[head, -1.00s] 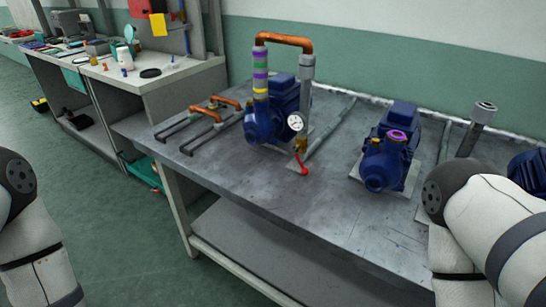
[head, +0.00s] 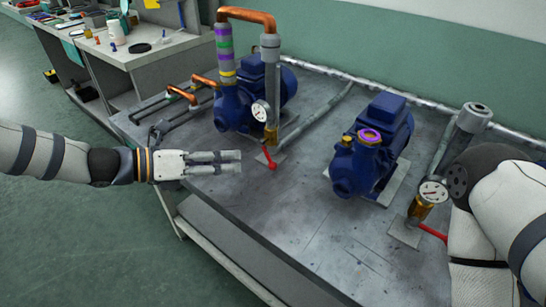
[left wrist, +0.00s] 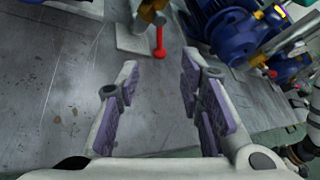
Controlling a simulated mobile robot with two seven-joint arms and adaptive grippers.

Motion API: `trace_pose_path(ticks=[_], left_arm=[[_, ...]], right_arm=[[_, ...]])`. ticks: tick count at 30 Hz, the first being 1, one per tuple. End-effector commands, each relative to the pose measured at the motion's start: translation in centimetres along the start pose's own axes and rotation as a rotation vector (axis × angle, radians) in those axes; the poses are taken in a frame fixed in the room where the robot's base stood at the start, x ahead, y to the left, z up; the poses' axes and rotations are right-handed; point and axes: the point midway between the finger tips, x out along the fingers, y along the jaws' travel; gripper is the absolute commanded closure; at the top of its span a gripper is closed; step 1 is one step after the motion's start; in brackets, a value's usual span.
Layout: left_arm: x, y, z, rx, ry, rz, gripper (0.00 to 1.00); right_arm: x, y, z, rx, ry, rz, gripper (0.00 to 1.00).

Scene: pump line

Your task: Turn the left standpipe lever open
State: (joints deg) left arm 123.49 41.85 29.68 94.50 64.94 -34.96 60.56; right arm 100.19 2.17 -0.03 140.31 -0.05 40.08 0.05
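The left standpipe (head: 271,85) stands beside the left pump, with a round gauge (head: 261,112) and a brass valve at its foot. Its red lever (head: 268,160) slants down toward the table's near side. The lever also shows in the left wrist view (left wrist: 159,42), beyond the fingertips and between their lines. My left gripper (head: 240,162) is left of and nearer than the lever, apart from it. In the left wrist view its fingers (left wrist: 160,72) are spread with nothing between them. My right gripper is not in view.
The middle pump (head: 372,150) stands right of the lever. A second gauge (head: 433,191) and red lever (head: 432,232) are at the right, near my right arm. A copper pipe (head: 247,15) arches above the left pump. The table's near middle (head: 290,220) is clear.

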Motion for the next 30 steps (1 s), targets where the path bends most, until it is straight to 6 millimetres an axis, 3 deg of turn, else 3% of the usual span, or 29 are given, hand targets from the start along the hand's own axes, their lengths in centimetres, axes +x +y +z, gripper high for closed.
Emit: trace_pose_path(ticks=[6, 12, 22, 23, 27, 30], left_arm=[[5.9, 0.1, -0.6, -0.004, 0.007, -0.003, 0.66], [9.3, 0.1, -0.5, -0.001, 0.007, 0.000, 0.66], [10.1, 0.0, -0.3, 0.000, 0.004, 0.000, 0.66], [10.1, 0.0, -0.3, 0.000, 0.004, 0.000, 0.68], [10.1, 0.0, -0.3, 0.000, 0.004, 0.000, 1.00], [10.0, 0.0, -0.3, 0.000, 0.004, 0.000, 1.00]], right_arm=[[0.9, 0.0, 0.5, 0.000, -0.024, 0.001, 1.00], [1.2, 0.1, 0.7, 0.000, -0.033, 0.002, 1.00], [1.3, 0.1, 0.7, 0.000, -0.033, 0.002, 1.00], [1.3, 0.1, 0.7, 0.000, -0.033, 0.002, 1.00], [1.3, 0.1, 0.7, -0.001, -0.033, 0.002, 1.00], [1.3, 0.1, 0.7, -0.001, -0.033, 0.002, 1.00]])
